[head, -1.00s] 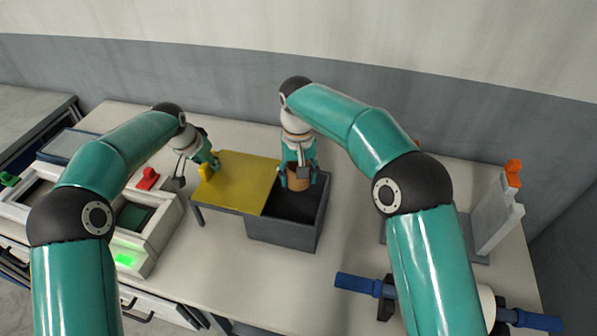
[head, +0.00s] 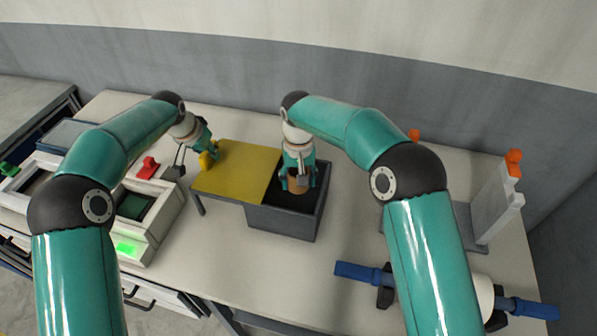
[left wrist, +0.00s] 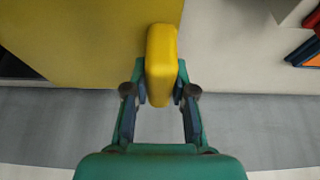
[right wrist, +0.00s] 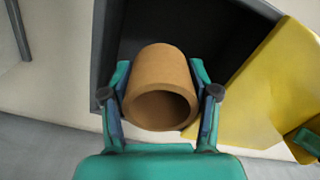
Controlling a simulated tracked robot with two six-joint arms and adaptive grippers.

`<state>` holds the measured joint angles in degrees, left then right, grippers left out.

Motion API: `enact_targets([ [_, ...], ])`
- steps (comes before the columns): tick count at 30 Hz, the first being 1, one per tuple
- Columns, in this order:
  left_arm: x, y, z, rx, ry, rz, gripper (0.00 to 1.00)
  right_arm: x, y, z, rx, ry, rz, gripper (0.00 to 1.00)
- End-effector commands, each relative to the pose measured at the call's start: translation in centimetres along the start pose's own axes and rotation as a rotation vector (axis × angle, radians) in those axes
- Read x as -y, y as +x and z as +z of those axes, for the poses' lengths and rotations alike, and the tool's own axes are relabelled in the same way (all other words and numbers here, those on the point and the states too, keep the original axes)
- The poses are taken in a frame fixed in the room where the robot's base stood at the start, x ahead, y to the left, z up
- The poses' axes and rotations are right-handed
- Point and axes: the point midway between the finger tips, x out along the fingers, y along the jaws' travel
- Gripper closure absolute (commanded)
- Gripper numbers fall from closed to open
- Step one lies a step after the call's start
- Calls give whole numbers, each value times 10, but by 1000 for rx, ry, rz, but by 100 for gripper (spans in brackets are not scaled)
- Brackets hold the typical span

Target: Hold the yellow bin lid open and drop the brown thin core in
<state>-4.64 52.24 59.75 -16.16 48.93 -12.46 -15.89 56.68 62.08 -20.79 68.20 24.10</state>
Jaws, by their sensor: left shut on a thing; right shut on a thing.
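The dark grey bin (head: 287,222) stands on the table with its yellow lid (head: 240,170) slid or swung to the left, leaving the right part open. My left gripper (head: 210,155) is shut on the lid's yellow handle (left wrist: 161,62), at the lid's left end. My right gripper (head: 298,182) is shut on the brown core (right wrist: 160,88), a short hollow tube. The core is over the bin's opening, and the bin's dark inside (right wrist: 190,30) shows behind it in the right wrist view. The core's lower end is partly hidden in the head view.
A pale machine (head: 150,225) with a green light and a red lever stands left of the bin. A rod with blue ends (head: 362,273) lies at the front right. A grey stand with an orange top (head: 500,205) is at the right. Table behind the bin is clear.

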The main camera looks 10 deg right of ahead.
Motion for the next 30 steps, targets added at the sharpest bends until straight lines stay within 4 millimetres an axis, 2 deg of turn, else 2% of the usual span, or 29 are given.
enact_targets([
  [6, 2, -2, -2, -8, -1, -4, 100, 0, 16, 0, 0, -1, 1, 70],
  [14, 2, -2, -2, -8, -1, -4, 100, 0, 17, 0, 0, -1, 1, 70],
  [15, 2, -2, -2, -8, -1, -4, 100, 0, 17, 0, 0, -1, 1, 33],
  [19, 2, -2, -2, -8, -1, -4, 100, 0, 16, 0, 0, -1, 0, 11],
  [30, 2, -2, -2, -8, -1, -4, 100, 0, 16, 0, 0, -1, 0, 10],
])
